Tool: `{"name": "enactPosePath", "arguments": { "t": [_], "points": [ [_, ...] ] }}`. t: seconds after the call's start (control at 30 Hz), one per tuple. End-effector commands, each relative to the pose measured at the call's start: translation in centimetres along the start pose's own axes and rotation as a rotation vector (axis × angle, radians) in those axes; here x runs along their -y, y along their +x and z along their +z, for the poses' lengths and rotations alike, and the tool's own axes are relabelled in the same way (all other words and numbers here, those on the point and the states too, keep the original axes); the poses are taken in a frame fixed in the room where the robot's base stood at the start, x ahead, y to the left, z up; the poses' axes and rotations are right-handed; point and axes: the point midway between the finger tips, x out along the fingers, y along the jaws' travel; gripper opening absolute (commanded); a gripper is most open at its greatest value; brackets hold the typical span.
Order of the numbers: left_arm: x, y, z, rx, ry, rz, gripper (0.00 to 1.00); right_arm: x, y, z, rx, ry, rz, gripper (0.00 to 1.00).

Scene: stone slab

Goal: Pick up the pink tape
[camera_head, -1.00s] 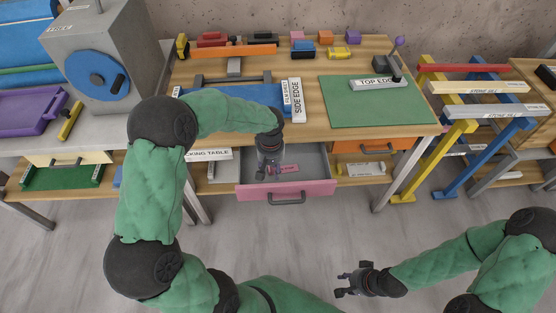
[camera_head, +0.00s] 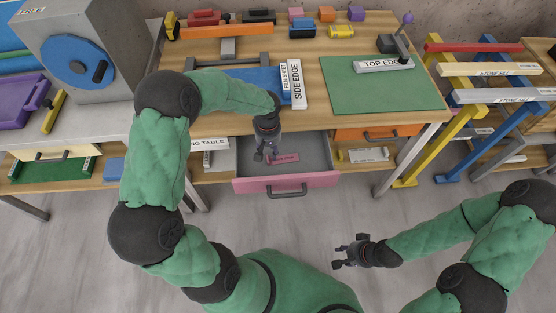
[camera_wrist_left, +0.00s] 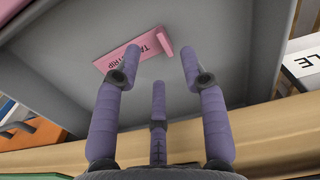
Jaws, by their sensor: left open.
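The pink tape (camera_head: 284,160) is a flat strip with dark lettering, lying in the open pink-fronted drawer (camera_head: 290,183). In the left wrist view the tape (camera_wrist_left: 128,52) lies on the grey drawer floor beyond my fingertips, with a raised pink end at its right. My left gripper (camera_head: 264,154) is over the drawer, just left of the tape. Its purple fingers are spread and hold nothing in the wrist view (camera_wrist_left: 160,68). My right gripper (camera_head: 340,252) is low at the front right, away from the table, with its fingers apart and empty.
The wooden tabletop (camera_head: 310,118) overhangs the drawer, with a blue block, white labels and a green mat (camera_head: 380,92) on it. An orange drawer (camera_head: 378,134) is at the right. The floor before the pink drawer is clear.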

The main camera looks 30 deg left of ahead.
Motion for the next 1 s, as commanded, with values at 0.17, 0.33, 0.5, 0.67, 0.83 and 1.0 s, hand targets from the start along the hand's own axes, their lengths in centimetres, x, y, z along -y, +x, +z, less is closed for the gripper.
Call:
{"name": "enactPosePath", "arguments": {
  "t": [0.17,0.33,0.5,0.67,0.83,1.0],
  "points": [
    [0.1,1.9,0.1,0.002,-0.001,-0.001,0.42,-0.4,1.0,-0.1,0.000,0.000,0.000,0.35],
    [0.2,4.3,0.2,0.003,-0.001,-0.001,0.42,-0.8,2.2,-0.1,0.000,0.000,0.000,0.35],
    [0.2,5.1,0.1,0.001,-0.001,0.000,0.42,-0.8,2.4,-0.1,0.000,0.000,0.000,0.35],
    [0.2,5.0,0.1,0.001,0.000,0.000,0.40,-0.8,2.3,-0.1,0.000,0.000,0.000,0.35],
    [0.2,5.0,0.1,0.001,0.000,0.000,0.00,-0.8,2.3,-0.1,0.000,0.000,0.000,0.35],
    [0.2,5.0,0.1,0.001,0.000,0.000,0.00,-0.8,2.3,-0.1,0.000,0.000,0.000,0.35]
  ]
}}
